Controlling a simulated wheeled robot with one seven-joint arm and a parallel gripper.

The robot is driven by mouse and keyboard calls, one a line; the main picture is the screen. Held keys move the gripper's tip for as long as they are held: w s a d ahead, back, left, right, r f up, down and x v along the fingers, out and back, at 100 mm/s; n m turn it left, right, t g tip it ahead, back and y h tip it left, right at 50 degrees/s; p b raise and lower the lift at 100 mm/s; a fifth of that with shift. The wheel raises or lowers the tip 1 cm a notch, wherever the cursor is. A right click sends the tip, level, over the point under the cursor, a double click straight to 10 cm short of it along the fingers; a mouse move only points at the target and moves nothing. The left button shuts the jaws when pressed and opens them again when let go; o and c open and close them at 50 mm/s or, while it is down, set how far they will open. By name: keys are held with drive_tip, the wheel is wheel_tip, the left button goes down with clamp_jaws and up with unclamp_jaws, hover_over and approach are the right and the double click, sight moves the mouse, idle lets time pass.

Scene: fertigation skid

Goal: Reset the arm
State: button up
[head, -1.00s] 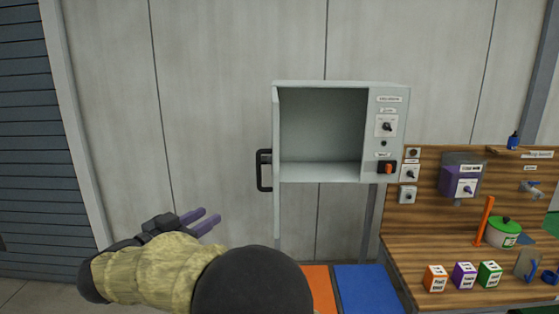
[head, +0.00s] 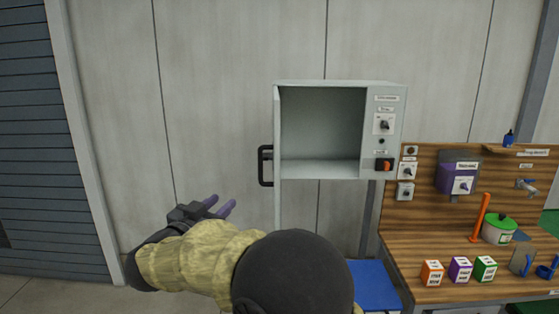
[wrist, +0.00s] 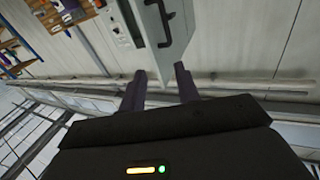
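My gripper (head: 222,207) is at the lower left of the head view, at the end of my tan-sleeved arm. Its two purple fingers stand apart with nothing between them. In the wrist view the fingers (wrist: 160,88) also show apart and empty. The grey cabinet (head: 335,171) hangs to the right of my gripper and higher. Its door stands swung open toward me, with a black handle (head: 265,166) on it. The handle also shows in the wrist view (wrist: 166,35). My gripper is clear of the handle. The inside of the cabinet looks empty.
A wooden bench (head: 440,242) stands at the right with an orange box (head: 432,273), a purple box (head: 460,269), a green box (head: 485,268) and a green-lidded pot (head: 498,229). A blue panel (head: 375,285) lies low beside it. The wall at the left is bare.

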drive_tip(key=w+d+f+n+y, duration=0.4)
drive_tip(key=w+d+y, duration=0.1)
drive_tip(key=d+y, duration=0.15)
drive_tip(key=s+d+f+n+g+y, duration=0.2)
drive_tip(key=s+d+f+g, duration=0.2)
drive_tip(key=d+f, duration=0.25)
drive_tip(key=s+d+f+g+h, duration=0.1)
drive_tip(key=s+d+f+g, duration=0.4)
drive_tip(key=s, duration=0.6)
drive_tip(key=s+d+f+m+g, duration=0.1)
drive_tip(key=s+d+f+g, duration=0.4)
drive_tip(key=s+d+f, duration=0.5)
drive_tip(key=shift+s+d+h, duration=0.35)
drive_tip(key=shift+s+d, duration=0.15)
drive_tip(key=shift+s, duration=0.3)
drive_tip(key=shift+w, duration=0.15)
